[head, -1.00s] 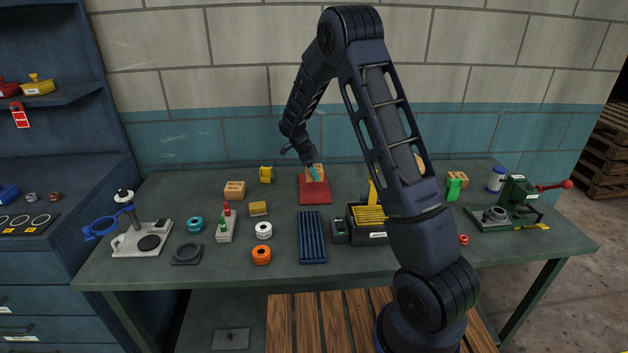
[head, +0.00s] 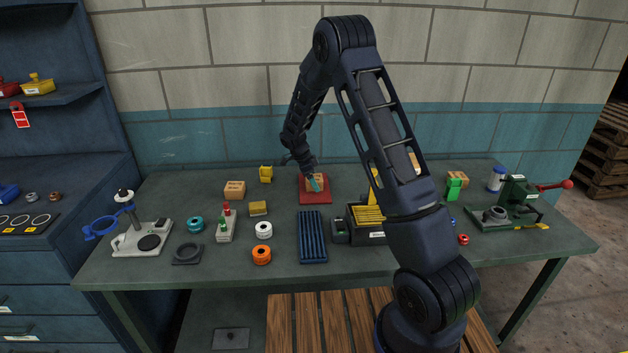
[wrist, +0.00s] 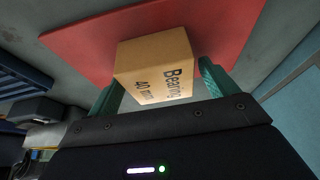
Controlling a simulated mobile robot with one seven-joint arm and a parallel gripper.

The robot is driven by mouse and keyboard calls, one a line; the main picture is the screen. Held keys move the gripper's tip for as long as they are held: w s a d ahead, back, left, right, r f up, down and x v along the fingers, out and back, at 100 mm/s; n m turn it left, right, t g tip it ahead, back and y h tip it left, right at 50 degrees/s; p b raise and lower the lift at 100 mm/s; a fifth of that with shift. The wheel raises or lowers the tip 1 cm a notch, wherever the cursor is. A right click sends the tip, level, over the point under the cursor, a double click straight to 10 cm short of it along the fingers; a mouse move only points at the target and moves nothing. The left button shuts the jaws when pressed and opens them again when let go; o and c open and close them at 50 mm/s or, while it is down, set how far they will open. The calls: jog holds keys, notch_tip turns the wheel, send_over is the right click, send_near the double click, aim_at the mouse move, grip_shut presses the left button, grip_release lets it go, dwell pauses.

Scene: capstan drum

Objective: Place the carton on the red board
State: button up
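The carton is a small tan box printed "Bearing 40 mm" (wrist: 160,68); it also shows at the back middle of the bench in the head view (head: 309,183). My gripper (wrist: 160,90) has its two teal fingers on either side of the carton and is shut on it. In the head view my gripper (head: 315,183) reaches down over the red board (head: 316,198). The carton is over the red board, which shows behind it in the wrist view (wrist: 90,40). I cannot tell whether the carton touches the board. The carton's underside is hidden.
Another tan carton (head: 235,190) and a yellow block (head: 258,208) stand left of the board. A blue ribbed tray (head: 312,238) lies in front of it. A dark bin with yellow contents (head: 368,226) stands to the right, partly behind my arm.

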jog(key=shift+r, duration=0.1)
jog(key=v, duration=1.2)
jog(key=s+d+r+n+y, duration=0.1)
jog(key=s+d+r+n, duration=0.1)
jog(key=s+d+r, duration=0.3)
jog(key=s+d+r+n+y, duration=0.1)
jog(key=s+d+r+n, duration=0.1)
jog(key=d+r, duration=0.35)
jog(key=s+d+r+n+t+y, duration=0.1)
jog(key=s+d+r+n, duration=0.4)
jog(key=s+r, duration=0.4)
jog(key=s+d+n+t, duration=0.1)
jog(key=s+d+n, duration=0.3)
jog(key=s, duration=0.8)
jog(key=s+d+n+t+y, duration=0.1)
jog(key=s+d+n, duration=0.3)
jog(key=s, duration=0.9)
jog(key=shift+s+r+n+t, duration=0.3)
jog(key=shift+r+n+t, duration=0.15)
jog(key=shift+t, duration=0.35)
